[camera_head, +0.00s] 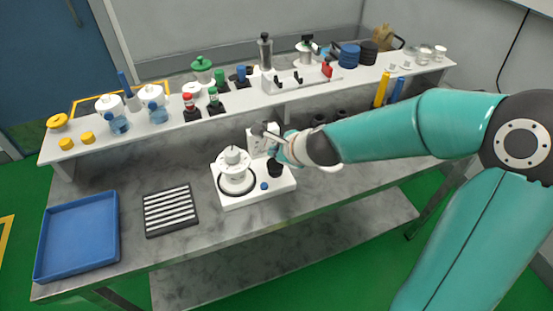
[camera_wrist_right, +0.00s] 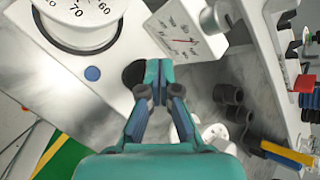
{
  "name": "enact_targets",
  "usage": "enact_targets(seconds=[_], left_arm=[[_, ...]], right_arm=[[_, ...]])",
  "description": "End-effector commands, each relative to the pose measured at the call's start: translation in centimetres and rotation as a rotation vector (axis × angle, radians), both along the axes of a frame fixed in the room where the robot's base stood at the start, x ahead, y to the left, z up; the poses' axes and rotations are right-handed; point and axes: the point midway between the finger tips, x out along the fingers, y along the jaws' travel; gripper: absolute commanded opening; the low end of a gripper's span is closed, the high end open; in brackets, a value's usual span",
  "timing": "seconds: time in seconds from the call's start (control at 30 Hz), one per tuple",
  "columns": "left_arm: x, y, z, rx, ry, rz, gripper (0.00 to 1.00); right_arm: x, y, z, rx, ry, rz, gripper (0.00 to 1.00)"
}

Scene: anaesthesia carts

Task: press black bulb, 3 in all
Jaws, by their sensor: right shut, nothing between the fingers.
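The black bulb (camera_head: 275,170) stands on the white device base (camera_head: 262,195), to the right of the round white dial unit (camera_head: 235,178). My right gripper (camera_head: 275,156) is at the bulb, coming in from the right, with its fingers shut and empty. In the right wrist view the black bulb (camera_wrist_right: 132,74) shows just left of the shut fingertips (camera_wrist_right: 158,70), partly hidden by them. I cannot tell whether they touch. A gauge box (camera_wrist_right: 182,30) with a needle stands close beside the fingertips. My left gripper is not in view.
A blue button (camera_head: 264,186) sits on the base. A blue tray (camera_head: 78,236) and a black slotted rack (camera_head: 170,210) lie to the left. The raised shelf (camera_head: 150,132) behind carries bottles and jars.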

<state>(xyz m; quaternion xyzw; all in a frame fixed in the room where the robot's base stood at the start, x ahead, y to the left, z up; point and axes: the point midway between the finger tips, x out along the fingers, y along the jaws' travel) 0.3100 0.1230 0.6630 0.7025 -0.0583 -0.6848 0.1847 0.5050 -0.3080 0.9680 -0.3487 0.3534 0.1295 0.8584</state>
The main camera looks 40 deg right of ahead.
Motion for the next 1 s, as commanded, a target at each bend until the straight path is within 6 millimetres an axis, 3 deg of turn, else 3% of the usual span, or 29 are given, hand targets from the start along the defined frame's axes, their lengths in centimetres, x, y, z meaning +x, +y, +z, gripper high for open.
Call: enact_targets(seconds=[1.0], left_arm=[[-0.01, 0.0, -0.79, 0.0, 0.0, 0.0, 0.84]], right_arm=[[0.04, 0.0, -0.81, 0.0, 0.0, 0.0, 0.0]])
